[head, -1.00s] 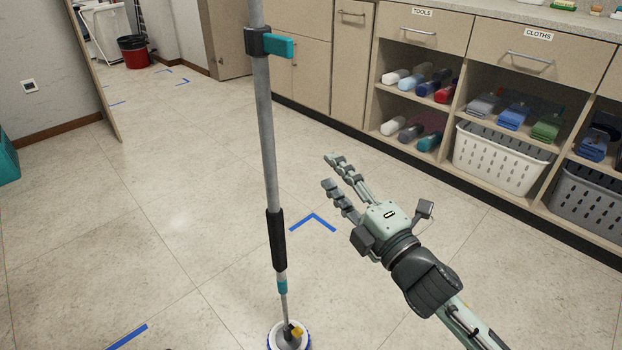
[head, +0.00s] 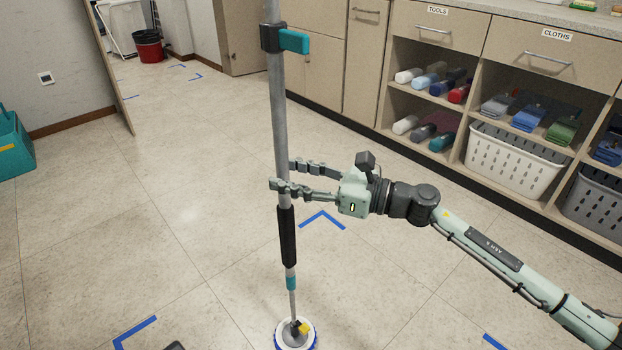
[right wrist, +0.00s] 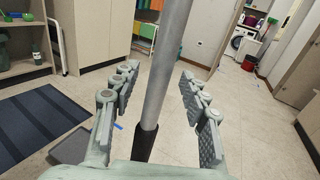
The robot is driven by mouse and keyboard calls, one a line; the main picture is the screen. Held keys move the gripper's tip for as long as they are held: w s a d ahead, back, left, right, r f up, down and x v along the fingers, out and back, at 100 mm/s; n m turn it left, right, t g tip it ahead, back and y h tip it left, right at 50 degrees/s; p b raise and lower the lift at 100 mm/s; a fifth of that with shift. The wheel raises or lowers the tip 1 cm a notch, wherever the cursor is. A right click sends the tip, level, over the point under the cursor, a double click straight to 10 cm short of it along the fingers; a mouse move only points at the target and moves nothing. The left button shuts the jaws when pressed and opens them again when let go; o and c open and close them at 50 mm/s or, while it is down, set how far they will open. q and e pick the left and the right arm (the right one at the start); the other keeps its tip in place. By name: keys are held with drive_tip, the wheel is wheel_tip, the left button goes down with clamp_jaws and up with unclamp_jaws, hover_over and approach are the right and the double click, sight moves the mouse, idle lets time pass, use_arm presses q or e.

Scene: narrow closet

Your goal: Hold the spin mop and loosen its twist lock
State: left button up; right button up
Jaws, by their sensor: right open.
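The spin mop stands upright, its grey pole (head: 278,110) rising out of the top of the head view. Its round blue-and-white head (head: 295,335) is on the floor. A black collar with a teal lever (head: 292,41) sits high on the pole, lever pointing right. A black sleeve (head: 287,235) and a teal ring (head: 291,283) are lower down. My right gripper (head: 281,177) is open around the bare pole, just above the sleeve. In the right wrist view the pole (right wrist: 165,70) passes between the fingers with gaps on both sides. My left gripper is not visible.
Shelves with bottles, cloths and a white basket (head: 512,158) line the right side. A teal bin (head: 12,145) stands at the left and a red bucket (head: 148,46) at the back.

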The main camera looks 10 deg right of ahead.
drive_tip(key=shift+x, duration=0.85)
drive_tip(key=shift+c, duration=0.6)
clamp_jaws()
